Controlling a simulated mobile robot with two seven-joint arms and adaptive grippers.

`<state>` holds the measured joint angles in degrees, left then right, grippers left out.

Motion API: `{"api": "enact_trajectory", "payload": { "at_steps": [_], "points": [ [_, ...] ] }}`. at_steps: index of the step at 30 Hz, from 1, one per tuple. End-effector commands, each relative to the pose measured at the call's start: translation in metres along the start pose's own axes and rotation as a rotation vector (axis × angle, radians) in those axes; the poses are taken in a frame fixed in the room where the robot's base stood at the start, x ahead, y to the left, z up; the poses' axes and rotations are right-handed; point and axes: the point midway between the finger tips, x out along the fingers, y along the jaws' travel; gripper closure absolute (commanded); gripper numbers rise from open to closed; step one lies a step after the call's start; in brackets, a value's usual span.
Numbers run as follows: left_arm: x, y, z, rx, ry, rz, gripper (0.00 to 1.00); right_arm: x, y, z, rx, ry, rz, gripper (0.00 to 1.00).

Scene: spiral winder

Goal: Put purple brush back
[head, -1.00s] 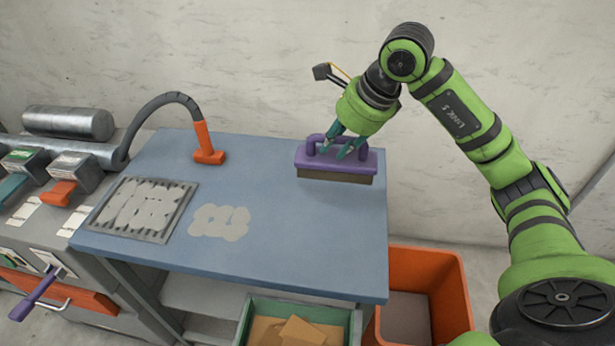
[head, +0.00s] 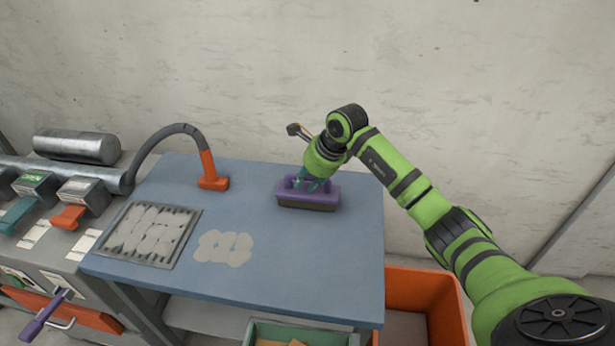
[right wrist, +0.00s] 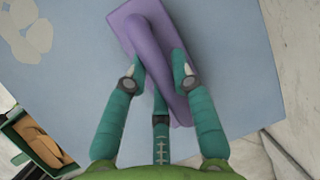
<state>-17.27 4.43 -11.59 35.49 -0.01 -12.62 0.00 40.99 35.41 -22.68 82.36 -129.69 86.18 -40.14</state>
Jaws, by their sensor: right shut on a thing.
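The purple brush (head: 308,198) has a block-shaped purple body, a purple handle and a brown underside. In the head view it is at the back right of the blue table (head: 250,275), and I cannot tell whether it touches the top. My right gripper (head: 311,184) comes down on it from above. In the right wrist view the teal fingers (right wrist: 160,78) are shut on the handle of the purple brush (right wrist: 133,28). My left gripper is in neither view.
A grey hose with an orange nozzle (head: 208,170) stands at the table's back left. A slotted grate (head: 150,236) and a pale patch (head: 223,248) lie in front. An orange bin (head: 430,290) and a green crate (head: 300,330) are below. The table's middle is clear.

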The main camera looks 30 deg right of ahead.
Motion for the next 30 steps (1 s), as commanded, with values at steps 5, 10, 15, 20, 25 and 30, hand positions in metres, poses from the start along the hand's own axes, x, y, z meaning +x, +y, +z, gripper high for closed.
{"api": "enact_trajectory", "payload": {
  "at_steps": [5,10,15,20,25,30],
  "points": [
    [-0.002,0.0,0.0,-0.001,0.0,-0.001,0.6,0.004,0.001,-0.001,0.0,-0.003,-0.002,1.0],
    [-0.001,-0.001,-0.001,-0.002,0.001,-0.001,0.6,0.005,0.001,-0.002,0.0,-0.003,-0.002,1.0],
    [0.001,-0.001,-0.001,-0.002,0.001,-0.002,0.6,0.007,0.001,-0.003,0.0,-0.001,-0.001,0.51],
    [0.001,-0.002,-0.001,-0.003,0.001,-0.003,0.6,0.007,0.002,-0.003,0.0,0.0,0.0,0.51],
    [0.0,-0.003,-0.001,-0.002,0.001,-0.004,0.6,0.007,0.002,-0.003,0.0,0.0,0.001,0.51],
    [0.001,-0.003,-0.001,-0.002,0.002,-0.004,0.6,-0.004,0.0,-0.003,0.0,-0.001,-0.004,0.51]
  ]
}}
